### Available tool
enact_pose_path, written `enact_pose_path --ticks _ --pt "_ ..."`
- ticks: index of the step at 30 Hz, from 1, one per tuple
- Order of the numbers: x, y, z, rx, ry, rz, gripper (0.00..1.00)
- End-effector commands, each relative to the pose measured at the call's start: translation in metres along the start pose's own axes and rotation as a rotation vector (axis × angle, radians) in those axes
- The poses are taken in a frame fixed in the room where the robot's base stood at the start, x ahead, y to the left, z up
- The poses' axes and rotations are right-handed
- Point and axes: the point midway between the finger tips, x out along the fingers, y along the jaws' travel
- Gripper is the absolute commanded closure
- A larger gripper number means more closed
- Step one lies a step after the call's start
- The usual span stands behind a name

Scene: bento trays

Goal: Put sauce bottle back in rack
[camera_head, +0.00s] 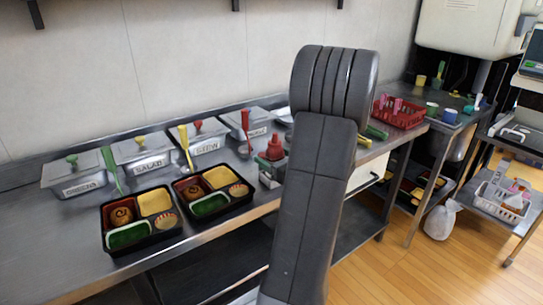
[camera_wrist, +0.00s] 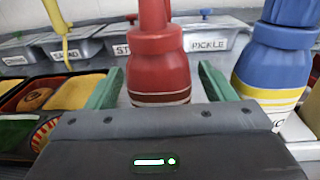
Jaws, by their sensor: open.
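A red sauce bottle (camera_wrist: 160,75) with a dark band stands upright in the wrist view, its top cut off by the frame. My gripper (camera_wrist: 160,86) is open, with one green finger on each side of this bottle; a gap shows at the left finger. A blue bottle (camera_wrist: 270,70) with a yellow band stands just right of the right finger.
Two black bento trays (camera_head: 107,240) (camera_head: 246,203) with food sit left of the bottles. Lidded steel containers (camera_head: 205,138) with labels line the wall behind, with coloured utensils. A red basket (camera_head: 398,113) stands right of my arm. The left counter front is clear.

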Motion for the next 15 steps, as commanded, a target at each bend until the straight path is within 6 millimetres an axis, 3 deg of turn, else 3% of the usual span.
enact_pose_path --ticks 15 --pt "-0.104 -0.001 0.001 0.000 -0.001 -0.005 0.24"
